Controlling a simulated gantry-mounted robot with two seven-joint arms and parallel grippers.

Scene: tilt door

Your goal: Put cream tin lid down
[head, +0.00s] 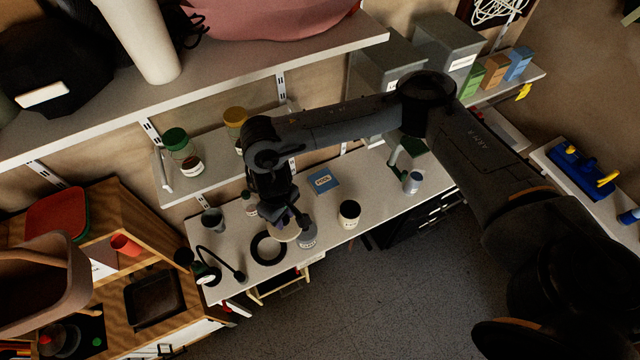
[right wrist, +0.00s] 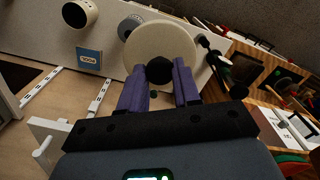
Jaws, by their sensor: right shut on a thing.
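The cream tin lid (right wrist: 160,42) is a pale round disc with a black knob. My right gripper (right wrist: 159,72) is shut on the knob, with one purple finger on each side. In the head view the lid (head: 283,233) shows partly below my right gripper (head: 284,222), over the bench near a grey tin. I cannot tell whether it touches the bench. The cream tin (head: 349,212) stands upright to the right with a dark open top. It also shows at the upper left of the right wrist view (right wrist: 78,15). My left gripper is not in view.
The grey tin (head: 308,238) stands close beside the lid. A black ring (head: 267,248) lies at its left, with a black lamp (head: 215,262) further left. A blue box (head: 323,181) lies behind. Bare bench (head: 375,195) shows right of the cream tin.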

